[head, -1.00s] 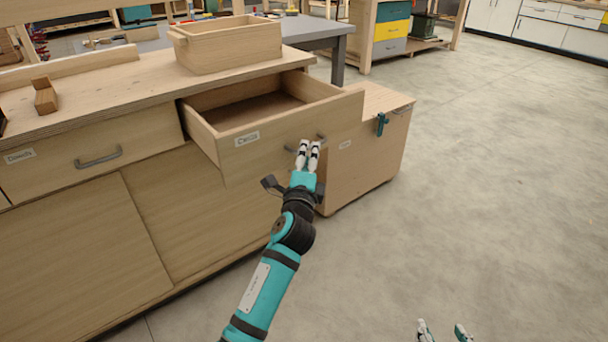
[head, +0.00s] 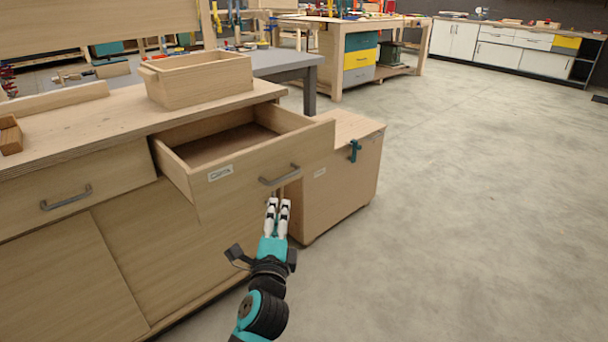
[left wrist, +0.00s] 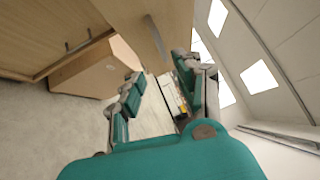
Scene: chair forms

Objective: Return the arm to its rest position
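My left gripper (head: 278,205) is in front of the workbench, just below the handle (head: 279,174) of the pulled-out drawer (head: 262,166). Its two white-tipped fingers point away from me, with a gap between them and nothing held. The fingers also show in the left wrist view (left wrist: 165,98), apart, with background visible between them. The labelled drawer stands open and looks empty in the part I see. My left arm comes up from the bottom of the head view. My right gripper is not in view.
A wooden box (head: 200,80) sits on the workbench top (head: 95,118). A lower wooden cabinet (head: 340,188) with a teal clamp (head: 355,150) stands right of the drawer. A closed drawer (head: 75,190) is at left. The concrete floor (head: 470,220) at right is clear.

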